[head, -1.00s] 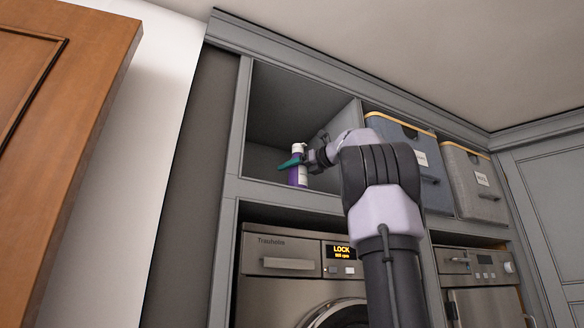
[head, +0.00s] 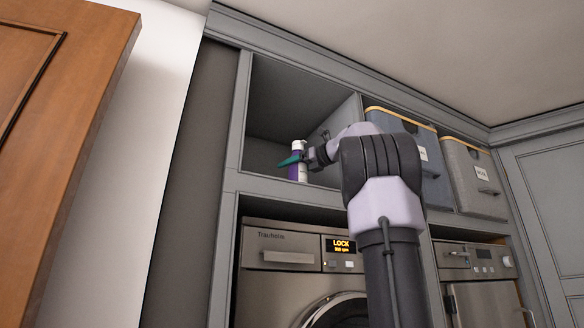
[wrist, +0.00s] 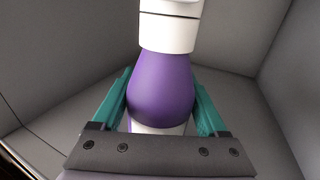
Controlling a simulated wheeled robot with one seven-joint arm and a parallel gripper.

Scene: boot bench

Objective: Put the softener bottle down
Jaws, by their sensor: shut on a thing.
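The softener bottle is purple with a white cap and a white label. It stands upright in the open left compartment of the upper cabinet, in the head view (head: 298,173). In the wrist view the bottle (wrist: 162,85) fills the middle, between the two green fingers. My gripper (head: 292,160) is shut on the bottle; it also shows in the wrist view (wrist: 162,103).
The compartment (head: 290,105) is otherwise empty, with grey walls close around. A blue-grey bin (head: 428,168) and a grey bin (head: 472,180) fill the compartments to the right. A washing machine (head: 290,275) is below. A wooden door (head: 60,130) stands at the left.

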